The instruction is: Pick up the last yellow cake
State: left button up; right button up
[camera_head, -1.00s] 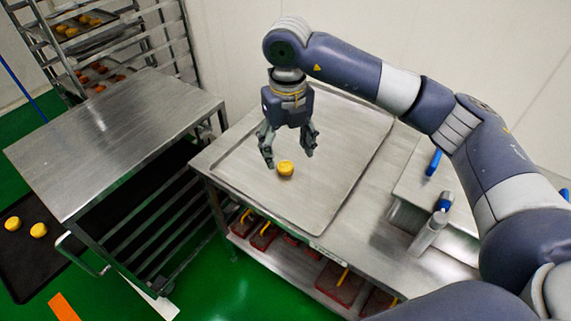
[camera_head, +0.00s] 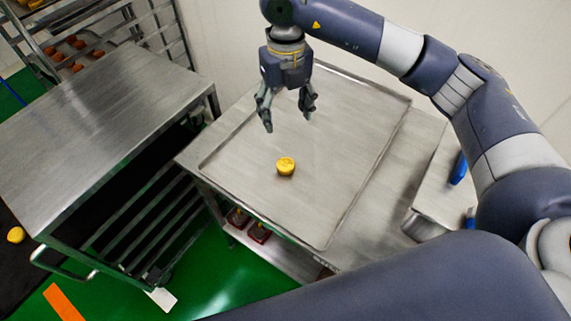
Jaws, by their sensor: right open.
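One yellow cake (camera_head: 285,166) sits on the large metal tray (camera_head: 345,205) on the steel table, alone on that tray. My right gripper (camera_head: 287,124) is open and empty. It points down above the tray, farther back than the cake in the picture and apart from it. Another yellow cake (camera_head: 15,235) lies at the left edge on a dark tray (camera_head: 14,262). My left gripper is not in view.
A steel cart (camera_head: 110,115) with side rails stands left of the table. A rack (camera_head: 150,25) with trays of orange-brown cakes is behind it. A metal box (camera_head: 432,200) and blue-handled items are at the right. The tray's surface around the cake is clear.

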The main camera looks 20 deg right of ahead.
notch_tip(320, 180, down, 4)
jog(key=b, duration=0.7)
send_near(286, 165)
notch_tip(286, 165, down, 4)
jog(key=shift+w+r, duration=0.15)
jog(key=shift+r, duration=0.1)
jog(key=shift+f+p, duration=0.35)
jog(key=shift+f, duration=0.15)
jog(key=shift+f+p, duration=0.55)
jog(key=shift+f, duration=1.85)
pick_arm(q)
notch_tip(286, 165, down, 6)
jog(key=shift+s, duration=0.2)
pick_arm(e)
jog(key=c, duration=1.1)
